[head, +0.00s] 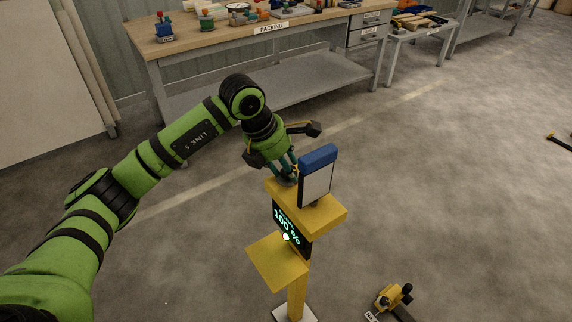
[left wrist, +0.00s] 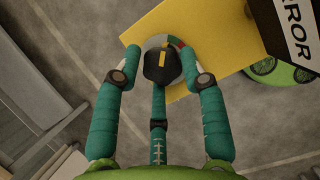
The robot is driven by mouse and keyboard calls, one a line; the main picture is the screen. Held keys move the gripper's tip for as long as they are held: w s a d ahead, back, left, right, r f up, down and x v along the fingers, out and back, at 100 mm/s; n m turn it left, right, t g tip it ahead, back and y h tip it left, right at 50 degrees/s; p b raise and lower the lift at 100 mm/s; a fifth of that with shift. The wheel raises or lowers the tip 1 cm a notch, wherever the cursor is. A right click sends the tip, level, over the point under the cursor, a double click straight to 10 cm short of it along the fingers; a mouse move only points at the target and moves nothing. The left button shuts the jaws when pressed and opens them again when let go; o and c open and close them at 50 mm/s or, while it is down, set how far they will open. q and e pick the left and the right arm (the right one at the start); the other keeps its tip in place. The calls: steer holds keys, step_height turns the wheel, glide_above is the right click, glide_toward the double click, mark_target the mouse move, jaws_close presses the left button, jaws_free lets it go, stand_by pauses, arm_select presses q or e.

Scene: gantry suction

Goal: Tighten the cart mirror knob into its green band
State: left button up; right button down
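The black knob (left wrist: 160,66) with a yellow pointer stripe sits on a yellow top plate (left wrist: 215,38) in the left wrist view. The stripe points up, left of the green. My left gripper (head: 287,174) is at the knob, with teal fingers on either side and a third below. A gap shows at the left finger; the right one is close to the knob.
The yellow stand (head: 297,290) carries a display (head: 288,229) reading 100 % and a lower shelf (head: 276,262). A yellow and black device (head: 390,297) lies on the floor at right. The packing bench (head: 215,42) stands behind; the floor between is clear.

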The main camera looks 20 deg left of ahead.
arm_select(q)
steer(key=shift+w+d+m+b, duration=0.1)
steer(key=shift+d+m+b, duration=0.05)
steer(key=shift+m+b, duration=0.6)
steer(key=shift+r+m+h, duration=0.15)
steer(key=shift+m+h, duration=0.15)
steer(key=shift+m, duration=0.05)
steer(key=shift+r, duration=0.1)
steer(key=o, duration=1.1)
steer(key=shift+d+g, duration=0.1)
steer(key=shift+g, duration=0.2)
steer(key=shift+d, duration=0.1)
